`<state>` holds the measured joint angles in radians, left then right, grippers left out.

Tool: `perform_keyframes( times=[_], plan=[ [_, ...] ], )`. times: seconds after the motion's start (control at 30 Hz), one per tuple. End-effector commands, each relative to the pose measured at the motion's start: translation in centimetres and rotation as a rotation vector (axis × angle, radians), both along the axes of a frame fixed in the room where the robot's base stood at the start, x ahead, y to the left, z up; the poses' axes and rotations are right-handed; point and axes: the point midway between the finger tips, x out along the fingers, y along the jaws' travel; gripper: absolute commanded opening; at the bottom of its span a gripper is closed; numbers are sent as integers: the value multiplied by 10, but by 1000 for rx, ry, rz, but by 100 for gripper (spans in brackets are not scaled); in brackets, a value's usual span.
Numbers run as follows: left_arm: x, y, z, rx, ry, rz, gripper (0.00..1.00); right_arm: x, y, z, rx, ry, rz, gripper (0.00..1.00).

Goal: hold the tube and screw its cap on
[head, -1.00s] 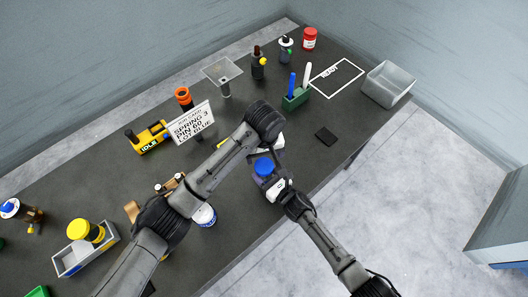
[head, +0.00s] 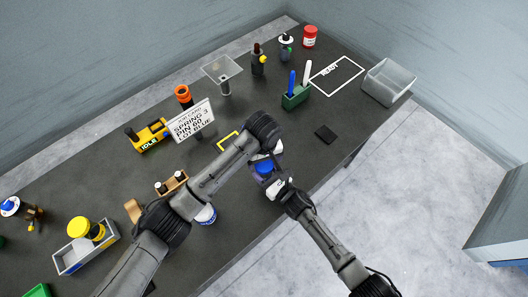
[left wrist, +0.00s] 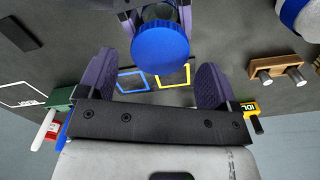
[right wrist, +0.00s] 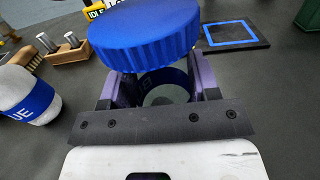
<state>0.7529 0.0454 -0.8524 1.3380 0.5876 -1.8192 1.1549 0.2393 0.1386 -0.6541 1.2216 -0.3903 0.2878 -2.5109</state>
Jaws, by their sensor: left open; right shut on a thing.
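The tube (right wrist: 165,88) is a clear cylinder with a blue band, held upright between the fingers of my right gripper (right wrist: 152,90). Its ribbed blue cap (right wrist: 145,38) sits at the tube's top; I cannot tell how tightly it is seated. In the head view the cap (head: 264,166) is partly covered by my left arm. My left gripper (left wrist: 157,85) is open, with its fingers apart on either side of the cap (left wrist: 160,48) and not visibly touching it. The right gripper (head: 273,183) is near the table's front edge.
A white jar with a blue label (head: 206,215) stands left of the tube. A wooden block with pegs (head: 171,185), a sign (head: 191,122) and a green pen holder (head: 296,96) are farther off. A grey bin (head: 388,82) is at the far right. A yellow outline (head: 228,141) lies behind.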

Motion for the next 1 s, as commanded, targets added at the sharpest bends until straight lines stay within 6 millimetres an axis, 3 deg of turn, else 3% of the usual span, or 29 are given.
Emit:
perform_keyframes(
  times=[0.3,0.73,1.0],
  plan=[
    [0,0,-30,0,0,1,85,0,0,0,0,0,0,0],
    [0,0,-35,1,-1,1,85,0,0,0,0,0,0,0],
    [0,0,-35,1,-1,1,59,0,0,0,0,0,0,0]
  ],
)
